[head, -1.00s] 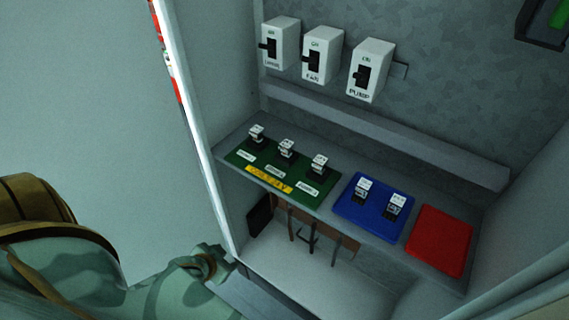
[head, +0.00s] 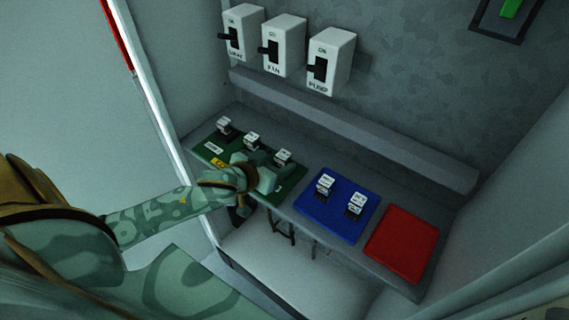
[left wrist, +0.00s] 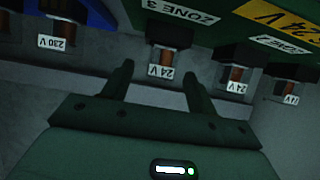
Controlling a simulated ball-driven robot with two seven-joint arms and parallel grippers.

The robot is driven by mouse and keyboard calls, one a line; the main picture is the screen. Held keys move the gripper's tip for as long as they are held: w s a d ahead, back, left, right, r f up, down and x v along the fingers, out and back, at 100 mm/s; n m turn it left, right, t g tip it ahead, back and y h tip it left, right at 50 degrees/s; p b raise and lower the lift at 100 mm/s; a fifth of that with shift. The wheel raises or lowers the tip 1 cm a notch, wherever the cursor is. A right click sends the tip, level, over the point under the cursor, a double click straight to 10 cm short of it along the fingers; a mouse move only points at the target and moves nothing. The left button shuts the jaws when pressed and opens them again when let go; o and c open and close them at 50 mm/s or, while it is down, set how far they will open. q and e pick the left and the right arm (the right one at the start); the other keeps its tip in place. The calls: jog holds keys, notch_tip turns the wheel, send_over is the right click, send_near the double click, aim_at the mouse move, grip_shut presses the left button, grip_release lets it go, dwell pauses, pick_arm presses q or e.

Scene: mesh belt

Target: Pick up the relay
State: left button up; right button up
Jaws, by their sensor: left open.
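Three relays sit in a row on the green mat: one at the left (head: 223,125), one in the middle (head: 252,140) and one at the right (head: 283,157). Two more relays stand on the blue mat (head: 340,225): one at the left (head: 325,184) and one at the right (head: 357,203). My left gripper (head: 264,174) is open and empty over the front of the green mat, close to its right relay. In the left wrist view, a relay labelled 24 V (left wrist: 164,62) shows beyond my open fingers (left wrist: 156,74), between them in the picture. Contact is not visible.
A red mat (head: 403,245) lies empty at the right of the shelf. Three switch boxes, including the one marked PUMP (head: 331,60), are on the back wall above a grey ledge (head: 350,128). Cabinet side walls flank the shelf.

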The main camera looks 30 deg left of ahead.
aim_at(287, 157)
pick_arm(q)
jog(key=b+x, duration=0.1)
jog(key=x, duration=0.4)
jog(key=shift+w+f, duration=0.3)
jog(key=shift+s+r, duration=0.1)
jog(key=c, duration=1.1)
